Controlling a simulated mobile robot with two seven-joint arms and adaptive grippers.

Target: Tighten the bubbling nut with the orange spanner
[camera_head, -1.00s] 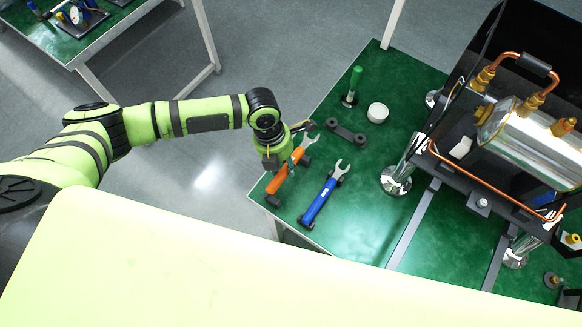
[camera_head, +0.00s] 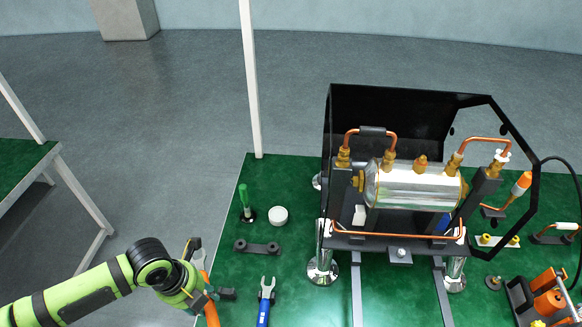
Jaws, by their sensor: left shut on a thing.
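My left gripper (camera_head: 208,294) is at the lower left, over the near left edge of the green table. It is shut on the orange spanner (camera_head: 212,314), whose orange handle shows below the jaws; my gripper and arm hide much of it. Brass nuts join copper pipes to the shiny boiler (camera_head: 408,190), well to the right of the gripper. A nut at the far right pipe end (camera_head: 502,156) has a small whitish patch, perhaps bubbles; too small to be sure. My right gripper is not in view.
A blue spanner (camera_head: 264,310) lies right of my left gripper. A dark holder (camera_head: 257,248), a white round cup (camera_head: 278,216) and a green-handled tool (camera_head: 245,201) stand behind. A black machine frame (camera_head: 345,115) surrounds the boiler. Orange items (camera_head: 548,302) stand at the lower right.

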